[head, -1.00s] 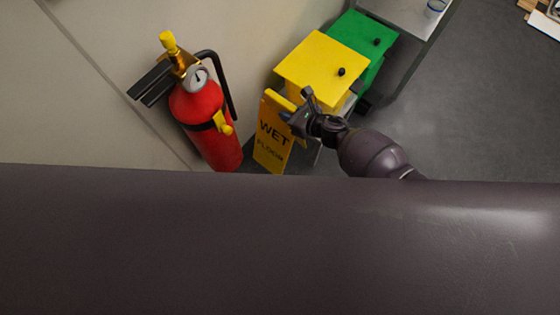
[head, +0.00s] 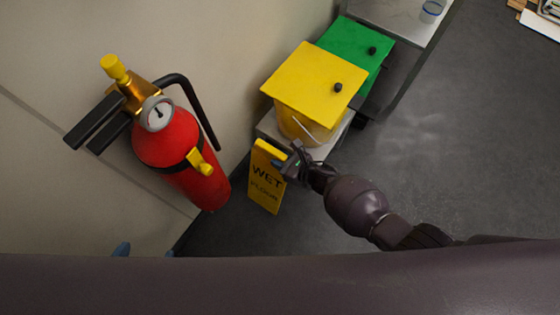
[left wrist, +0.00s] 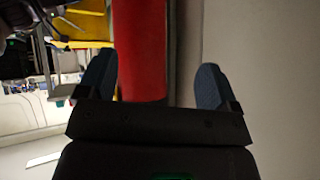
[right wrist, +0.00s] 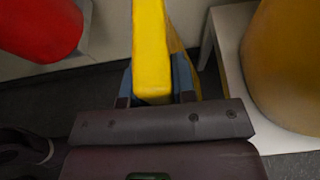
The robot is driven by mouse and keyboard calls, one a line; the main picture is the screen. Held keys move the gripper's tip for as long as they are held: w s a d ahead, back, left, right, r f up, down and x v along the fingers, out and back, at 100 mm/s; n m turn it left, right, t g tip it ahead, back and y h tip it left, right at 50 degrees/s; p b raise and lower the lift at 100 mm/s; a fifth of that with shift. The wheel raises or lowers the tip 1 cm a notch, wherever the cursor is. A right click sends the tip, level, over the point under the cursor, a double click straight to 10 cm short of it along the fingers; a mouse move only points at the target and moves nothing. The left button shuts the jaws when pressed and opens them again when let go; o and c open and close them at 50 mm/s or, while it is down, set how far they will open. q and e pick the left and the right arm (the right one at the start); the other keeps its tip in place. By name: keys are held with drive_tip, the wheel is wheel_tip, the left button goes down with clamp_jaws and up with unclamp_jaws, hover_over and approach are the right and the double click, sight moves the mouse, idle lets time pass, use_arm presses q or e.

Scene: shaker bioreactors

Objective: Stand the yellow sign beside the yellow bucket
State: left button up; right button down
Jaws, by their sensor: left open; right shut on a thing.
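The yellow sign (head: 265,182), lettered WET FLOOR, is upright by the wall, between the fire extinguisher and the yellow bucket (head: 303,129). My right gripper (head: 287,163) is shut on its upper part. In the right wrist view the sign (right wrist: 151,45) stands between the fingers, and the bucket (right wrist: 287,65) is to its right, apart from it. Whether the sign's foot touches the floor is unclear. My left gripper (left wrist: 155,88) is open and empty, with the red extinguisher behind it; only its blue fingertips show in the head view (head: 145,251).
The red fire extinguisher (head: 183,150) is left of the sign. The yellow bucket is on a low pale stand (head: 338,138), with a green-lidded bin (head: 350,45) behind it. A metal table (head: 405,22) is at top right. Open grey floor (head: 470,140) lies right.

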sight(273, 173)
drive_tip(key=shift+w+f, duration=0.1)
drive_tip(key=shift+f, duration=0.3)
wheel_tip(273, 173, down, 5)
drive_tip(key=b, duration=0.3)
drive_tip(key=shift+r, duration=0.2)
use_arm(q)
drive_tip(key=shift+w+d+f+m+t, duration=0.1)
drive_tip(key=shift+w+d+m+t, duration=0.2)
drive_tip(key=shift+w+d+m, duration=0.15)
use_arm(e)
drive_tip(key=c, duration=0.9)
unclamp_jaws()
use_arm(q)
drive_tip(key=shift+w, duration=0.1)
use_arm(e)
drive_tip(key=shift+r, duration=0.1)
